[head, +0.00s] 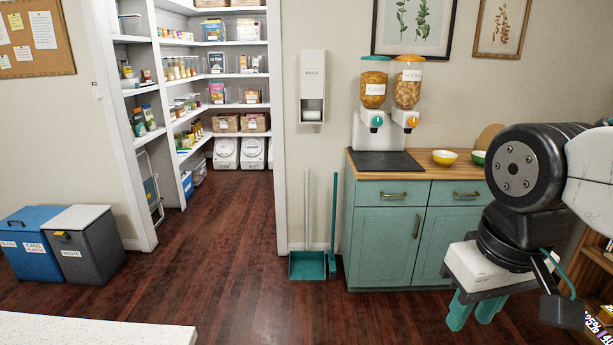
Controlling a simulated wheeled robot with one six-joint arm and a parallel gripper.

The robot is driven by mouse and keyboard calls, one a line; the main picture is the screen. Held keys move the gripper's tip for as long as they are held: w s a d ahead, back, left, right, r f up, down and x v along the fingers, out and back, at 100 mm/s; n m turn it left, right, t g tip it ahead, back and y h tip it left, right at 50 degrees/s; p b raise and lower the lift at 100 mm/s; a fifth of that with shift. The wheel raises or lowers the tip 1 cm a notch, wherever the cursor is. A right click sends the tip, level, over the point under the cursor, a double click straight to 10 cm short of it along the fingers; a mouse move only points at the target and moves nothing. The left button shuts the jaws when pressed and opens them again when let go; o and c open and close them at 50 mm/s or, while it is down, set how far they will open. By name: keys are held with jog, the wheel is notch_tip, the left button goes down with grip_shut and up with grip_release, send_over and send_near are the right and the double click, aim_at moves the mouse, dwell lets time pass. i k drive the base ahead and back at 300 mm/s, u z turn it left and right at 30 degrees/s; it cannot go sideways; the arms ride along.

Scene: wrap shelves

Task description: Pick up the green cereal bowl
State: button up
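The green cereal bowl (478,158) stands on the wooden counter top, right of a yellow bowl (445,158). My arm hides its right side. My gripper (474,312) hangs at the lower right with its teal fingers pointing down. A gap shows between the fingers and nothing is seen in it. In the picture it is well below the bowl, in front of the teal cabinet and apart from the bowl.
A cereal dispenser (390,105) with two hoppers stands on the left of the teal cabinet (385,235). A dustpan (307,264) stands left of the cabinet. Bins (85,245) stand far left. A pale worktop (90,330) is at the lower left. The middle floor is clear.

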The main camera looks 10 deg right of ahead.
aim_at(483, 160)
jog(key=i, duration=3.2)
jog(key=z, duration=2.6)
jog(key=i, duration=0.5)
jog(key=z, duration=0.05)
